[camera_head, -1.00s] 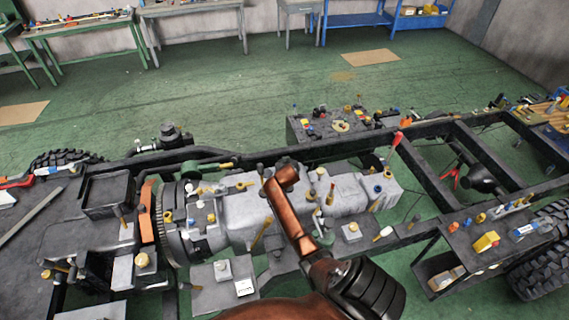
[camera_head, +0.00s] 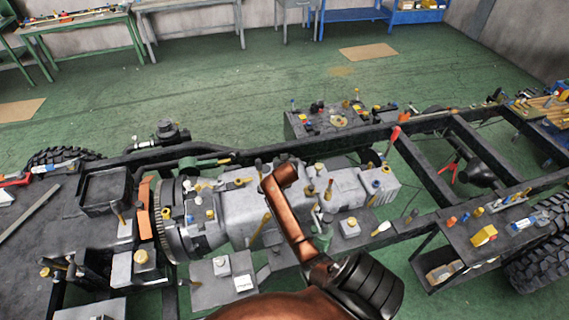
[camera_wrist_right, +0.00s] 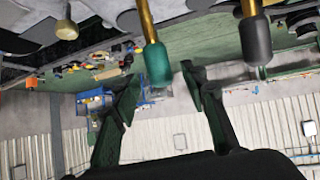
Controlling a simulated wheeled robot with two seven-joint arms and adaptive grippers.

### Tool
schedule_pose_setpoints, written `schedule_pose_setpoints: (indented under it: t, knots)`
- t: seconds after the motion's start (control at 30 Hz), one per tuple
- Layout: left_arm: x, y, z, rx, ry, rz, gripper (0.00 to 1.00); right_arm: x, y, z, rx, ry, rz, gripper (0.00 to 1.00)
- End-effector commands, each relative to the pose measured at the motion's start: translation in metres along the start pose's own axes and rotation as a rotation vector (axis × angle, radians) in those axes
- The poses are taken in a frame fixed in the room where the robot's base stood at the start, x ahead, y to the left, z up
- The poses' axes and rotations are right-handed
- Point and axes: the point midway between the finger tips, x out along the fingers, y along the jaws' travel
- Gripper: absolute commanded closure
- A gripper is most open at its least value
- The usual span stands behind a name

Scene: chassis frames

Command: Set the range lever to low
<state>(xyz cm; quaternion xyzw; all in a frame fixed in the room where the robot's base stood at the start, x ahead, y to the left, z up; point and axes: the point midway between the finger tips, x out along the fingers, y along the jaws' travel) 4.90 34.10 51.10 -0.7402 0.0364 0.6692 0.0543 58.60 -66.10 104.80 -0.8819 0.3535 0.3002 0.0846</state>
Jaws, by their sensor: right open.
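My right gripper (camera_wrist_right: 160,98) is open in the right wrist view. A brass lever with a green knob (camera_wrist_right: 157,64) reaches down between its two fingers, and neither finger visibly touches it. To the right a brass lever with a dark grey knob (camera_wrist_right: 255,40) stands apart from the fingers. In the head view my copper right arm lies over the grey gearbox (camera_head: 238,207), which carries several small levers and knobs. My right gripper's fingers cannot be made out there. No readable marking shows which lever is the range lever. My left gripper is out of view.
A red-knobbed lever (camera_head: 395,134) rises by the black chassis frame (camera_head: 415,160). A shelf with small parts (camera_head: 470,240) stands at right. A lever with a cream knob (camera_wrist_right: 66,29) is left in the wrist view. Open green floor (camera_head: 230,100) lies beyond the chassis.

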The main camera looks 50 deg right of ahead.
Motion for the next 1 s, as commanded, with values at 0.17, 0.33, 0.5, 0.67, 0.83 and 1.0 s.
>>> schedule_pose_setpoints:
  t: [0.17, 0.33, 0.5, 0.67, 0.83, 1.0]
  knots:
    - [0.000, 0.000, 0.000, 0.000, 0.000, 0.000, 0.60, -0.036, -0.001, 0.000, 0.002, 0.002, -0.002, 0.60]
    - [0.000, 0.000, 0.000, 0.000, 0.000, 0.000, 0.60, -0.062, -0.001, 0.000, 0.002, 0.002, -0.002, 0.60]
    - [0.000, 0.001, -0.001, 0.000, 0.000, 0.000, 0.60, -0.075, 0.000, 0.000, 0.000, 0.001, 0.000, 0.60]
    - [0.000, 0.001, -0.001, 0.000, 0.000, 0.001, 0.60, -0.077, 0.000, 0.000, -0.001, 0.000, 0.001, 0.60]
    - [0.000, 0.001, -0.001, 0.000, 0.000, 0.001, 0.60, -0.077, 0.000, 0.000, -0.001, 0.000, 0.000, 0.60]
    - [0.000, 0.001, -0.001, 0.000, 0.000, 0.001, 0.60, -0.077, 0.000, 0.000, 0.000, 0.001, 0.000, 0.60]
